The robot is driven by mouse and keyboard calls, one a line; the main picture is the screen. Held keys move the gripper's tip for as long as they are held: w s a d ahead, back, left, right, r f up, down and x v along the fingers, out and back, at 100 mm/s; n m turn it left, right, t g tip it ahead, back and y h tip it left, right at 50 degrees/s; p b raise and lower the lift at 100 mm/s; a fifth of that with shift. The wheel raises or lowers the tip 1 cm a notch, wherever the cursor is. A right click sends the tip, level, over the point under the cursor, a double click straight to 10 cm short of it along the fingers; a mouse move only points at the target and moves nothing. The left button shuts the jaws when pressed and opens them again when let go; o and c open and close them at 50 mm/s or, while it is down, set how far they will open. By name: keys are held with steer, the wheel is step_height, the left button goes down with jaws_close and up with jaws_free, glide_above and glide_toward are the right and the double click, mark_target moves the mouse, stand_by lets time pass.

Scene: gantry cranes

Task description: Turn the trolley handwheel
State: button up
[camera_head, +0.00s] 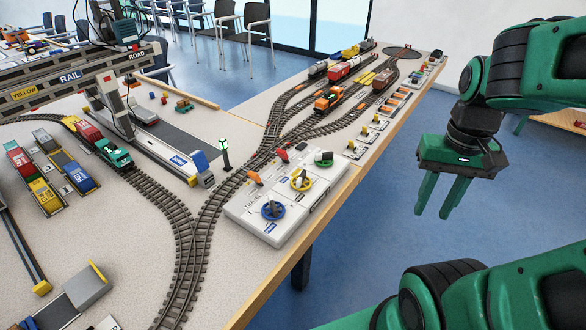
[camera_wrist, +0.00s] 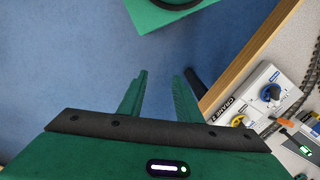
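A white control box (camera_head: 262,226) stands at the table's front edge. The labels are too small to tell which wheel is the trolley's. My gripper (camera_head: 433,212) hangs over the floor, right of the box and clear of the table, fingers pointing down. It is open and empty. In the wrist view, the box lies at the right, with the blue wheel (camera_wrist: 271,93) and part of the yellow wheel (camera_wrist: 238,121) showing.
The table's wooden edge (camera_head: 318,229) lies between my gripper and the box. Model tracks (camera_head: 190,215) run behind the box. A green signal post (camera_head: 225,156) stands near its back left. The gantry crane (camera_head: 85,80) stands at the left. Small switch panels (camera_head: 362,138) line the edge beyond the box.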

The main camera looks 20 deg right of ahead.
steer(key=shift+d, duration=0.1)
steer(key=o, duration=0.9)
steer(key=shift+w+r+n, duration=0.2)
steer(key=shift+r+n, duration=0.2)
steer(key=shift+r, duration=0.2)
steer(key=n, duration=1.6)
glide_above(301, 174)
step_height(301, 174, down, 3)
step_height(301, 174, down, 10)
steer(key=shift+f, duration=0.1)
steer(key=c, duration=1)
